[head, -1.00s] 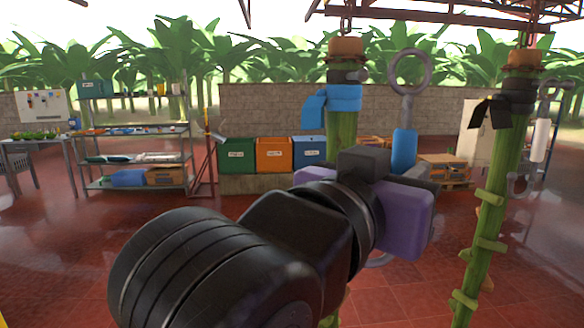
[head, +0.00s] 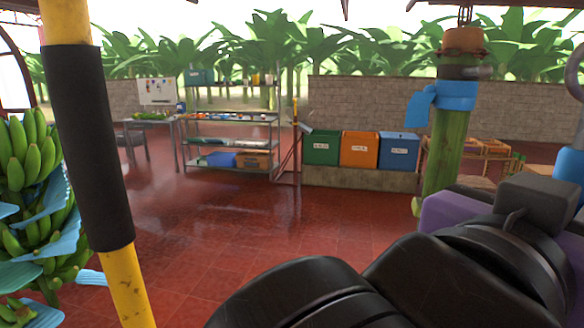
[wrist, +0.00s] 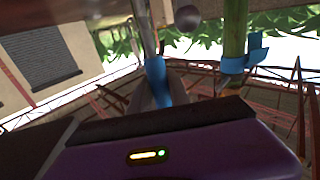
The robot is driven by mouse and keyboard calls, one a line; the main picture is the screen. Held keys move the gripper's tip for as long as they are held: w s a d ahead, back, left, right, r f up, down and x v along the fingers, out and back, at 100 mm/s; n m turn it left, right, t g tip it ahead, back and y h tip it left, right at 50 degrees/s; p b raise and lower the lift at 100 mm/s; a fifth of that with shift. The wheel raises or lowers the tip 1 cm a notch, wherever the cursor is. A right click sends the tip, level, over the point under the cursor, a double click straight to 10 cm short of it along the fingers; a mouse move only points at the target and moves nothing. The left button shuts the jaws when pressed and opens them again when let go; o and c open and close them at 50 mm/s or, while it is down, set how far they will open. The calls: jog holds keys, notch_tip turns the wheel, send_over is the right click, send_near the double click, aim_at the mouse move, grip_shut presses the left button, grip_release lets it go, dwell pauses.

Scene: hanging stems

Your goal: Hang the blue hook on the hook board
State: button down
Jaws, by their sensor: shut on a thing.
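The blue hook (head: 570,163) has a blue sleeve and a grey shaft with a ring, partly cut off at the right edge of the head view. Its blue sleeve also shows in the wrist view (wrist: 156,80). My gripper (head: 577,187) is shut on the sleeve and holds the hook upright in the air, ring up. Its purple and black body hides the hook's lower end. A white board (head: 157,91), which looks like the hook board, stands far off at the back left, well away from my gripper. Details on it are too small to tell.
A yellow pole with black padding (head: 90,140) stands close at left, beside green bananas (head: 35,190). A table (head: 145,122), a metal shelf (head: 232,120) and green, orange (head: 360,149) and blue bins stand behind. A hanging green stem (head: 446,150) is near my arm. Red floor between is clear.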

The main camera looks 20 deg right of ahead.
jog(key=shift+s+a+f+b, duration=0.15)
jog(key=shift+s+a+b, duration=0.15)
jog(key=shift+s+b, duration=0.05)
jog(key=s+a+b, duration=0.1)
jog(key=s+b, duration=0.1)
jog(key=b, duration=0.1)
jog(key=shift+s+a, duration=0.1)
jog(key=shift+a, duration=0.1)
jog(key=shift+r, duration=0.3)
